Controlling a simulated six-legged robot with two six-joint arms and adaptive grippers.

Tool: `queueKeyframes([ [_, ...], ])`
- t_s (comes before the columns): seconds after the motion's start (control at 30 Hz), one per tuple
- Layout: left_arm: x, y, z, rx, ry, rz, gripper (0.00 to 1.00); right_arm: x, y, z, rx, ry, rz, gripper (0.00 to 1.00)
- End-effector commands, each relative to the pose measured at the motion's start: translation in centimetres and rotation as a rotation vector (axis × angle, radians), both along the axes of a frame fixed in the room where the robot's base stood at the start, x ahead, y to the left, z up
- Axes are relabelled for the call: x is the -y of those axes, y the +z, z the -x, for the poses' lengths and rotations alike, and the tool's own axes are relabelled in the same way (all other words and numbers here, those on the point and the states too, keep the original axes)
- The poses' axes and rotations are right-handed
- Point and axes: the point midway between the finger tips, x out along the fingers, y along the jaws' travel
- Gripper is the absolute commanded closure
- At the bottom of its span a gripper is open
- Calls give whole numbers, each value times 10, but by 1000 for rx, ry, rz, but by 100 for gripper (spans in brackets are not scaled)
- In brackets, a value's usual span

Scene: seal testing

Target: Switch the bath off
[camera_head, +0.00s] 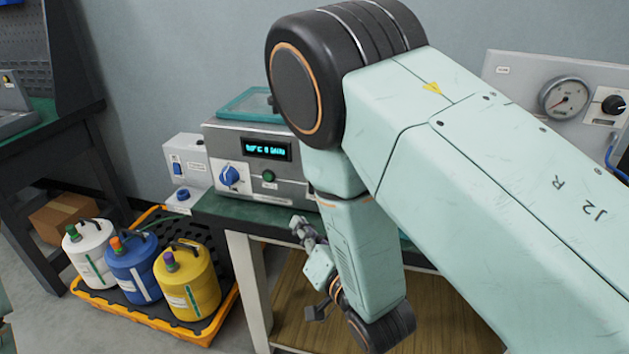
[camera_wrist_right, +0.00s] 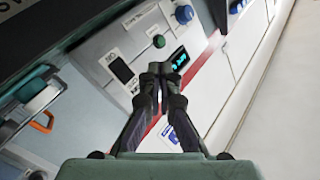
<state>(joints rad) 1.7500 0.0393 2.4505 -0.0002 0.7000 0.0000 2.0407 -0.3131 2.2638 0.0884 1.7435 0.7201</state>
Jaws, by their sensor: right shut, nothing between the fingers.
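The bath (camera_head: 215,140) is a silver box with a teal lid, on the green bench top left of my right arm. Its display (camera_head: 267,150) is lit with cyan characters. A blue knob (camera_head: 229,176) and a green button (camera_head: 268,176) are on its front; my arm hides the right part. In the wrist view the green button (camera_wrist_right: 158,41), the lit display (camera_wrist_right: 180,60) and a black switch (camera_wrist_right: 121,70) show on the panel. My right gripper (camera_head: 297,222) is shut and empty in front of the bath. Its fingertips (camera_wrist_right: 158,68) appear between the switch and display; contact cannot be told.
A small white box (camera_head: 186,155) with a blue switch stands left of the bath. White, blue and yellow containers sit in an orange-edged tray (camera_head: 205,335) on the floor. A panel with a gauge (camera_head: 565,98) stands at the right. The left gripper is out of view.

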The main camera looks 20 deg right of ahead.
Motion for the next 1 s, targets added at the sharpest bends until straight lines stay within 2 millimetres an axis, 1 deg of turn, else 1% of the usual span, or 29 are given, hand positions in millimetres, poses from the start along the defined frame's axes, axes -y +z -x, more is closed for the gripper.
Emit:
queueKeyframes([
  [0.17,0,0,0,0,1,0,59,0,0,-1,-1,1,1,100],
  [0.27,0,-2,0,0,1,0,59,2,0,-5,1,-1,1,100],
  [0.53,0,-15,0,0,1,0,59,18,3,-31,2,-2,-1,100],
  [0.8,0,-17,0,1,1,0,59,36,8,-59,0,-1,0,100],
  [1.0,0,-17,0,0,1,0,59,44,10,-72,-1,1,1,100],
])
